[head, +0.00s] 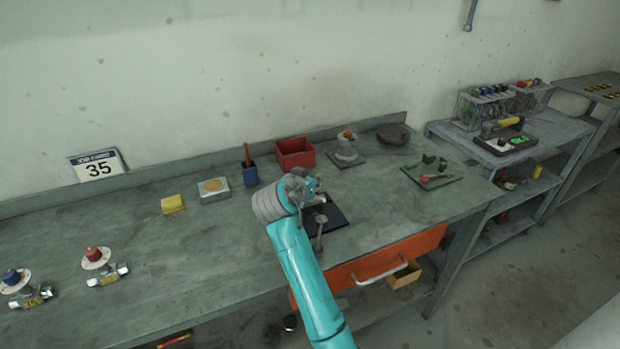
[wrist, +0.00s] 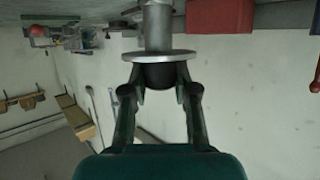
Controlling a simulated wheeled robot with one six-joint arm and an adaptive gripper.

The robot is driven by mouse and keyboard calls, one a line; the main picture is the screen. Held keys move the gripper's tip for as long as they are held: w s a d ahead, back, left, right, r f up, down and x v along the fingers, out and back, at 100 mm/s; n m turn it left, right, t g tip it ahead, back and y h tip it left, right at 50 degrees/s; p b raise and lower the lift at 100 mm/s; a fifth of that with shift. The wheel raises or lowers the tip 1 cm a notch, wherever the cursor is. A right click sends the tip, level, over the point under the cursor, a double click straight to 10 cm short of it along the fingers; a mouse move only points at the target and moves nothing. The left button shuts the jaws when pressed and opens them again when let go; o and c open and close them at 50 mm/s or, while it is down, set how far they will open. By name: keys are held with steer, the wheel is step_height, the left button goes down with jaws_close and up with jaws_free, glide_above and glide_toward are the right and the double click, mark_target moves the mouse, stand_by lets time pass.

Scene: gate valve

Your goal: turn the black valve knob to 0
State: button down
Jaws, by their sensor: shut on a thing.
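In the wrist view, the black valve knob (wrist: 160,75) sits between the two fingers of my gripper (wrist: 160,86). The fingers are closed on its sides. A pale disc (wrist: 158,56) lies beside the knob, with a grey stem (wrist: 157,25) beyond it. In the head view, my gripper (head: 312,187) is over the workbench beside a dark mat (head: 335,215). My wrist and gripper hide the knob there. No dial marks are readable, so I cannot tell the knob's setting.
Valves with a red knob (head: 93,253) and a blue knob (head: 11,276) stand at left on the workbench (head: 190,265). A red bin (head: 295,152) and blue cup (head: 250,174) stand behind my gripper. An orange drawer (head: 370,268) is below. A card (head: 97,165) reads 35.

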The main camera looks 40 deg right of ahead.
steer(key=m+g, duration=0.2)
steer(key=g, duration=0.1)
steer(key=m+g+h, duration=0.1)
steer(key=m+g, duration=0.2)
steer(key=shift+h, duration=0.3)
steer(key=shift+f+m+g, duration=0.1)
steer(key=shift+m+g, duration=1.4)
steer(key=shift+g, duration=0.1)
steer(key=shift+s+f+m+g+y, duration=0.1)
steer(key=shift+m+g+y, duration=0.6)
steer(key=shift+m+g, duration=0.9)
stand_by(1.9)
stand_by(1.2)
steer(key=c, duration=0.9)
jaws_free()
steer(key=shift+o, duration=0.2)
